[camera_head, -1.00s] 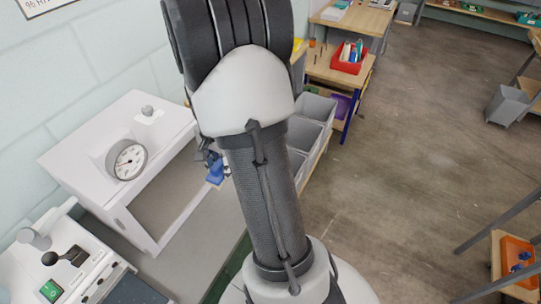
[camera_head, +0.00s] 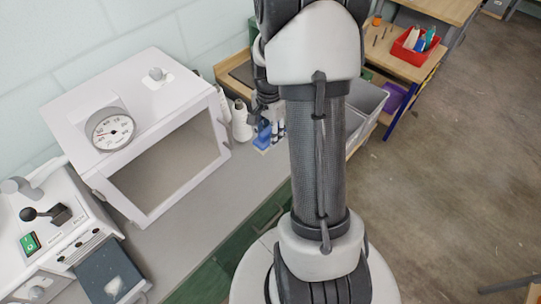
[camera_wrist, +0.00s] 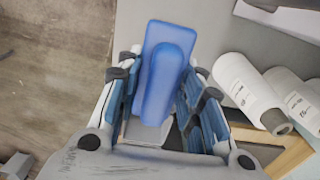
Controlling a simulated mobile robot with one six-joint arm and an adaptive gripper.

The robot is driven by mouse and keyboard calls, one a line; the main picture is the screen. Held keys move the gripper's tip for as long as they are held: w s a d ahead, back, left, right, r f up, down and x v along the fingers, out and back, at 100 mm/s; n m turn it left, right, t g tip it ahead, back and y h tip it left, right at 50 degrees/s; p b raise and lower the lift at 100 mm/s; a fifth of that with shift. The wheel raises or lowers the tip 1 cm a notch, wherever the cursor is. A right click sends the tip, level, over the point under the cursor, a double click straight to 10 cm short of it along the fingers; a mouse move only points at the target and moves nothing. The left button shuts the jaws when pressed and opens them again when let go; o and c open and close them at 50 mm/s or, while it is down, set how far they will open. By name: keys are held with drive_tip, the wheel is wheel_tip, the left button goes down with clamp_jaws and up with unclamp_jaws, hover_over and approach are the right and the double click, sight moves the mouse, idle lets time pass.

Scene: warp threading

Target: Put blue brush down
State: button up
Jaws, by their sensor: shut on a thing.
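The blue brush (camera_wrist: 160,85) sits between the fingers of my gripper (camera_wrist: 163,78) in the wrist view. It has a flat blue block with a raised rounded blue handle and a pale lower part. My gripper is shut on it, with a finger on each side. In the head view the blue brush (camera_head: 262,136) shows small below my gripper (camera_head: 263,112), near the grey bench top (camera_head: 262,172). I cannot tell whether it touches the bench. My arm hides part of the bench behind it.
White spools (camera_wrist: 245,85) lie close to the right of my gripper in the wrist view. A white oven-like box with a dial (camera_head: 150,130) stands left on the bench. Grey bins (camera_head: 366,100) are right of my arm. Bare bench shows in front of the box.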

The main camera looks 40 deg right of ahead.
wheel_tip(320, 180, down, 10)
drive_tip(key=shift+f+b, duration=0.2)
drive_tip(key=shift+b, duration=1.05)
drive_tip(key=shift+f, duration=0.2)
drive_tip(key=o, duration=1.2)
